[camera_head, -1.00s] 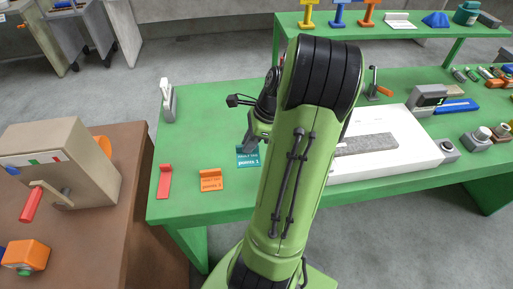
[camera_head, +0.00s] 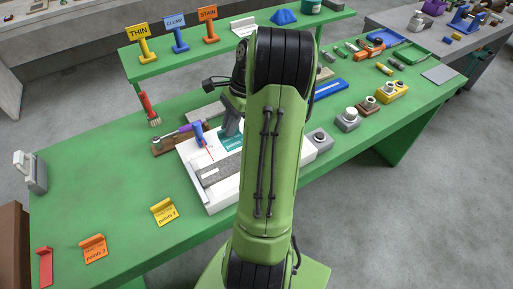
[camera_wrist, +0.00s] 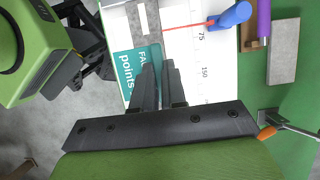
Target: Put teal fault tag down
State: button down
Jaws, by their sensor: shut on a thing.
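The teal fault tag (camera_head: 232,143) shows white lettering and is held in my gripper (camera_head: 231,123), over the white measuring board (camera_head: 187,163). In the wrist view the tag (camera_wrist: 127,70) lies at the fingertips of my gripper (camera_wrist: 158,66), with the white board behind it; the fingers hide part of it. I cannot tell whether the tag touches the board. A grey felt strip (camera_head: 217,173) lies on the board, partly hidden by my arm. A yellow tag (camera_head: 163,212), an orange tag (camera_head: 93,249) and a red tag (camera_head: 44,267) stand on the green table.
A blue pointer (camera_head: 199,133) with a red line stands at the board, near a purple-handled tool (camera_head: 185,129). A red-handled brush (camera_head: 148,108) stands behind. Push buttons (camera_head: 347,119) sit to the right. Signs stand on the raised shelf (camera_head: 190,53). The left table is mostly clear.

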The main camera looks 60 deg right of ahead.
jog(key=f+b, duration=0.1)
jog(key=f, duration=0.4)
jog(key=f+b, duration=0.2)
jog(key=f, duration=0.2)
jog(key=shift+w+a+f, duration=0.15)
jog(key=shift+a+f, duration=0.05)
jog(key=shift+f, duration=0.2)
jog(key=shift+f, duration=0.15)
jog(key=c, duration=1.2)
grip_release()
